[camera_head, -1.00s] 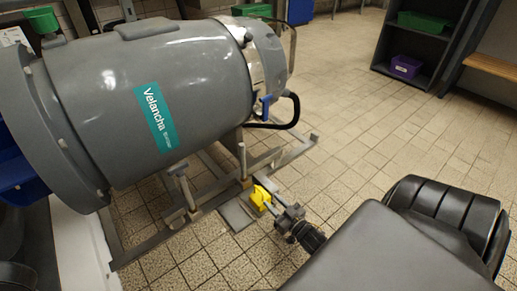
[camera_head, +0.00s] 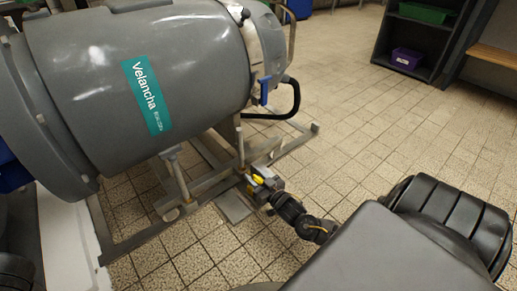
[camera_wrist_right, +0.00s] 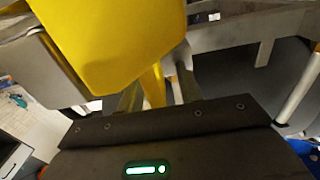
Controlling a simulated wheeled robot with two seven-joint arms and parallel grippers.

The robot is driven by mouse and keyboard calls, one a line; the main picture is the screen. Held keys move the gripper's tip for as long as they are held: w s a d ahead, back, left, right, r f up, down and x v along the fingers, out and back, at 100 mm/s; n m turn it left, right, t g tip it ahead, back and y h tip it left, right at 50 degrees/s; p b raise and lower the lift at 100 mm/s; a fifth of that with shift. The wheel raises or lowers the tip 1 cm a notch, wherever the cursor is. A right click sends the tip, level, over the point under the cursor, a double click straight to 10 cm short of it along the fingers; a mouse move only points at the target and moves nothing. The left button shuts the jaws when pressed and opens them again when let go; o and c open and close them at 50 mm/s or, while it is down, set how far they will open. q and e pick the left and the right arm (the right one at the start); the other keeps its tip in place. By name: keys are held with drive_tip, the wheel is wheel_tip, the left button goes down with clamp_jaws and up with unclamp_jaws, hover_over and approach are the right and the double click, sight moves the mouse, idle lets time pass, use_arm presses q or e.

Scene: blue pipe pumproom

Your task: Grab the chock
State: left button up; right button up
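The yellow chock (camera_head: 258,180) is low at the floor, beside the grey frame under the large tank. Its yellow body (camera_wrist_right: 110,40) fills the upper left of the right wrist view, very close to the camera. My right gripper (camera_head: 268,182) is at the chock, with grey finger parts around it that hide part of the yellow. In the wrist view the finger bases stand apart with a narrow yellow part between them. Whether the fingers press on the chock cannot be told. My left gripper does not show.
The grey tank (camera_head: 120,80) with a teal Velancha label stands on a metal frame (camera_head: 150,244) at left. A grey plate (camera_head: 234,207) lies beside the chock. A dark shelf (camera_head: 425,45) with a purple bin (camera_head: 407,58) stands far right. Tiled floor between is clear.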

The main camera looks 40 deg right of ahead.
drive_tip(key=shift+w, duration=0.1)
clamp_jaws()
idle(1.4)
